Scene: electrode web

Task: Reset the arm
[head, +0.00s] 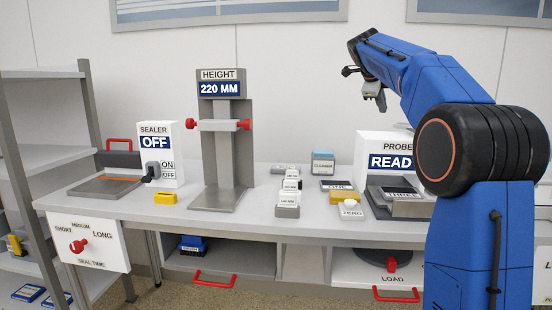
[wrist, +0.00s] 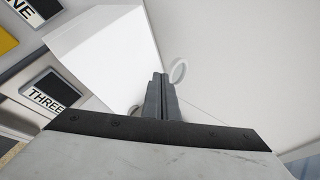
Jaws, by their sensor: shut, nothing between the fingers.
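My blue arm (head: 430,80) rises at the right of the head view and bends over to the left above the bench. My gripper (head: 376,98) hangs at its end, in front of the white wall and well above the bench top. In the wrist view the two grey fingers (wrist: 160,95) lie together with nothing between them. The white probe box (head: 385,150), labelled PROBE with a blue display reading READ, stands below the arm. Its right part is hidden behind my arm.
The bench (head: 260,200) carries a sealer (head: 158,150) showing OFF, a height stand (head: 225,150) showing 220 MM, several small labelled blocks (head: 288,200), a cleaner box (head: 323,163) and a THREE tray (head: 400,196). A shelf rack (head: 40,150) stands left. Air around the gripper is clear.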

